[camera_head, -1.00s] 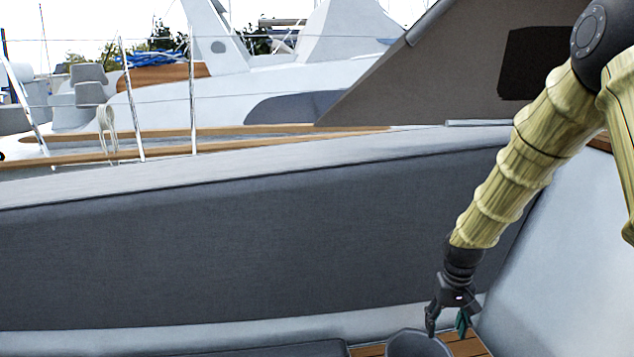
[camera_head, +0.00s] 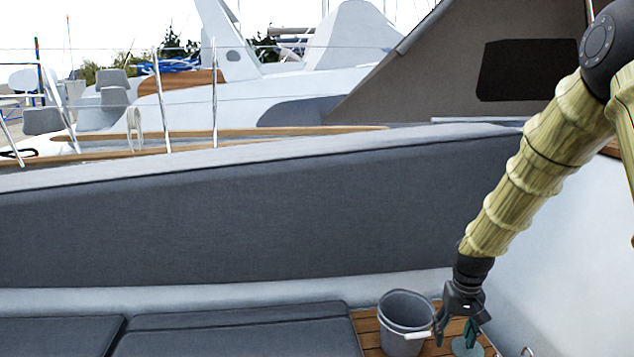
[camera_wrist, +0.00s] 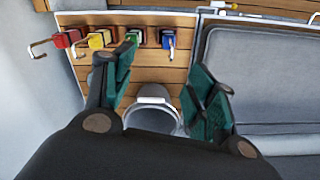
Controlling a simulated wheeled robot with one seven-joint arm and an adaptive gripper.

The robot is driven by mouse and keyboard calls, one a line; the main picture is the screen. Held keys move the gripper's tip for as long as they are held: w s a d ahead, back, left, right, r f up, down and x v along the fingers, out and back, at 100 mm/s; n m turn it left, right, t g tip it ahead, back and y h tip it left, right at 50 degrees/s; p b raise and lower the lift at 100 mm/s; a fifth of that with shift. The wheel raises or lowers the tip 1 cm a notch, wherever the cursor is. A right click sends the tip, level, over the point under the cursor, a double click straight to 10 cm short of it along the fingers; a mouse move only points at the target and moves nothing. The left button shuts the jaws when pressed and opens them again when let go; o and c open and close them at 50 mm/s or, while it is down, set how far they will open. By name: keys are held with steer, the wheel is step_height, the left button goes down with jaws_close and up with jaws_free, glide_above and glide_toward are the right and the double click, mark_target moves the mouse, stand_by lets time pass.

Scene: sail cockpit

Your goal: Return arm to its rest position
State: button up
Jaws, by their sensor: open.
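My gripper (camera_head: 456,336) hangs low at the right in the head view, pointing down, at the end of my arm. Its two fingers with green pads are spread apart, and it also shows open in the wrist view (camera_wrist: 160,88). I see nothing held between the fingers. In the head view a grey bucket (camera_head: 407,308) with a white handle stands on the wooden floor just left of the gripper. The bucket also shows in the wrist view (camera_wrist: 152,118), partly hidden behind my gripper. I cannot tell whether the gripper touches it.
Grey cushions (camera_head: 235,335) lie left of the bucket, below a long dark backrest (camera_head: 240,215). A white wall (camera_head: 560,240) rises at the right. In the wrist view, red (camera_wrist: 67,38), yellow (camera_wrist: 99,39), green (camera_wrist: 134,36) and blue (camera_wrist: 168,38) blocks with metal hooks sit by wooden planks.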

steer(key=s+a+f, duration=0.3)
steer(key=s+f, duration=0.4)
steer(key=f, duration=0.3)
steer(key=s+a+f, duration=0.3)
steer(key=s+f, duration=0.4)
steer(key=f, duration=0.3)
steer(key=s+a+f, duration=0.1)
steer(key=s+f, duration=0.2)
steer(key=s, duration=0.5)
steer(key=s+a+f, duration=0.2)
steer(key=s+f, duration=0.1)
steer(key=s, duration=0.5)
steer(key=s+a+f+n, duration=0.1)
steer(key=s+f, duration=0.3)
steer(key=s, duration=0.4)
steer(key=shift+a, duration=0.25)
steer(key=shift+f, duration=0.1)
